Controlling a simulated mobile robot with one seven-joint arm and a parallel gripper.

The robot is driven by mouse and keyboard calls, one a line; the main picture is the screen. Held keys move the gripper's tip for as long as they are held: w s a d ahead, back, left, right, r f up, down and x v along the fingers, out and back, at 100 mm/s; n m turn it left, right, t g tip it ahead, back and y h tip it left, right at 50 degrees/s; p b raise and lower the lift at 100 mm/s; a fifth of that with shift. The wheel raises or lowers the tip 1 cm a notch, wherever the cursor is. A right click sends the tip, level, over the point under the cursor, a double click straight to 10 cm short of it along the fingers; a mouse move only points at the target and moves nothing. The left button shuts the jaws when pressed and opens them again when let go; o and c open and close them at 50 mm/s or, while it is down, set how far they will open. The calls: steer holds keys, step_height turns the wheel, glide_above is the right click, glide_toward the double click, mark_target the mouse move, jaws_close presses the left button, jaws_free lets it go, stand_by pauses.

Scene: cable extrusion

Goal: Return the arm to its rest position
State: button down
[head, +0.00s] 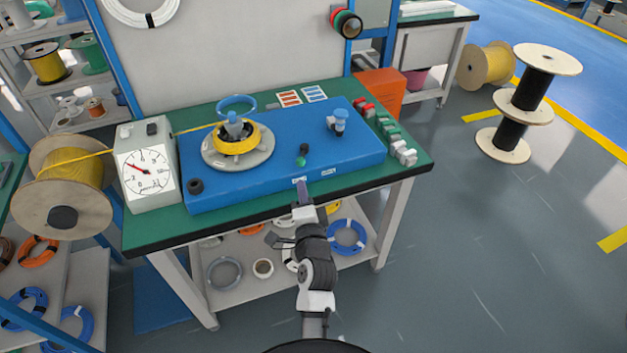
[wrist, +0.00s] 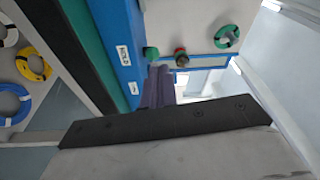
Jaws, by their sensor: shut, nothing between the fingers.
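My arm (head: 315,265) reaches up from the bottom of the head view toward the front of the workbench. My gripper (head: 302,186) is at the front edge of the blue machine housing (head: 270,172), close to a small white label. Whether it touches the housing I cannot tell. In the wrist view the purple fingers of my gripper (wrist: 158,82) are together with nothing between them, beside the blue panel (wrist: 118,40) with its white labels.
A yellow cable spool (head: 70,185) stands left. Cable coils lie on the lower shelf. Open floor (head: 480,240) is at right.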

steer(key=shift+s+a, duration=0.4)
steer(key=shift+s, duration=0.1)
